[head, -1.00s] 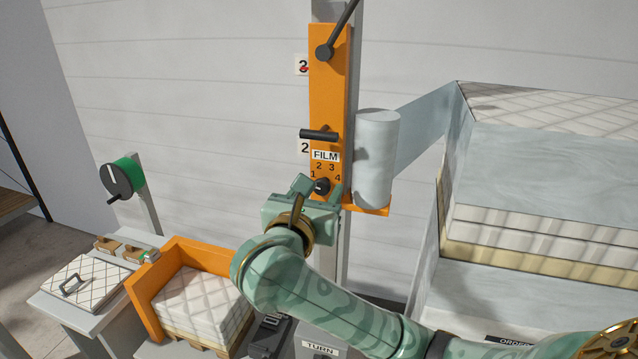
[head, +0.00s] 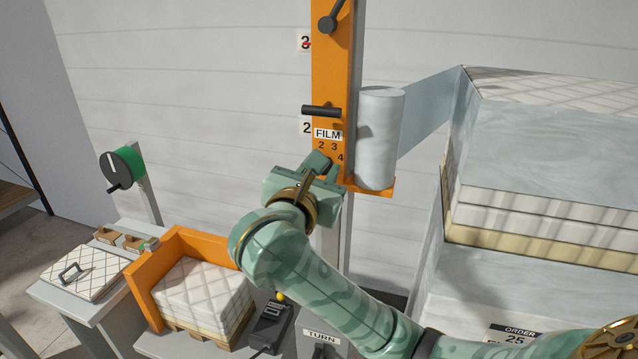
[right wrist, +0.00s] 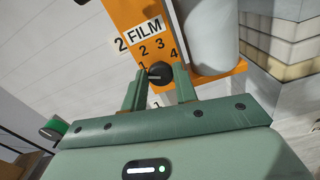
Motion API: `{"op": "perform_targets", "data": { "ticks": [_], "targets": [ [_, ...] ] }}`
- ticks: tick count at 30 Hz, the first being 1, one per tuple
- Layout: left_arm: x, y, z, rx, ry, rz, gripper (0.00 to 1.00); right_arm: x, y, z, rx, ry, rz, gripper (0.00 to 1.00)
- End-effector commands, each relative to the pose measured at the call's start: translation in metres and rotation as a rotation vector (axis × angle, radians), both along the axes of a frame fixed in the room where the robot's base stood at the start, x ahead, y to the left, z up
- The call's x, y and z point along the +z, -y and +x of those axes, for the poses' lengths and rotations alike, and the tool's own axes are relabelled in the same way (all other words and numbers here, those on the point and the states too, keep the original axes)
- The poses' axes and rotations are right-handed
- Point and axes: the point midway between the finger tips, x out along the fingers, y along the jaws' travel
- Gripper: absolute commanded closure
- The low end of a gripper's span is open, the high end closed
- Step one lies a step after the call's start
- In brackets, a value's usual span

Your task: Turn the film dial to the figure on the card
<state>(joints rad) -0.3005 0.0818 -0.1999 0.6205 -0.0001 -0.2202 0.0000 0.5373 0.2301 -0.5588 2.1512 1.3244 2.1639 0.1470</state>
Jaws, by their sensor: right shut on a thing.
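The film dial is a small black knob (right wrist: 160,72) on the orange mast (head: 333,60), under the FILM label (head: 327,133), with figures 1 to 4 arced around it in the right wrist view. A pale mark shows on the knob, facing roughly left towards the 1. My right gripper (head: 322,167) is at the dial; in the right wrist view its fingers (right wrist: 158,86) stand on both sides of the knob, shut on it. The gripper hides the knob in the head view. A card reading ORDER 25 (head: 517,336) lies at the lower right, partly cut off. My left gripper is not in view.
A film roll (head: 379,135) stands close right of the dial. A black handle (head: 321,111) sticks out above the label. A quilted stack (head: 203,290) in an orange corner stands below left, beside a black control box (head: 270,325) and a TURN box (head: 321,337).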

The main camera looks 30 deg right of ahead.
Motion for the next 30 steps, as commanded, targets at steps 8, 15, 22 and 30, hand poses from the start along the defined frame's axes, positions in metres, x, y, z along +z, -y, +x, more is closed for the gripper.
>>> {"op": "perform_targets", "data": {
  "ticks": [8, 15, 22, 30],
  "targets": [
    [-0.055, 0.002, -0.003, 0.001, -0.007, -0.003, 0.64, -0.009, 0.0, 0.0, 0.0, 0.184, 0.16, 0.94],
    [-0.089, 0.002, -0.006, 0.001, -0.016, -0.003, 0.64, -0.009, 0.001, 0.0, 0.001, 0.337, 0.293, 0.94],
    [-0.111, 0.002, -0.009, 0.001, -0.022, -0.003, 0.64, -0.007, 0.001, 0.0, 0.001, 0.448, 0.387, 0.94],
    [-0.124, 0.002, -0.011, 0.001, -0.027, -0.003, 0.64, -0.004, 0.001, -0.001, 0.001, 0.519, 0.447, 0.94]
  ]
}}
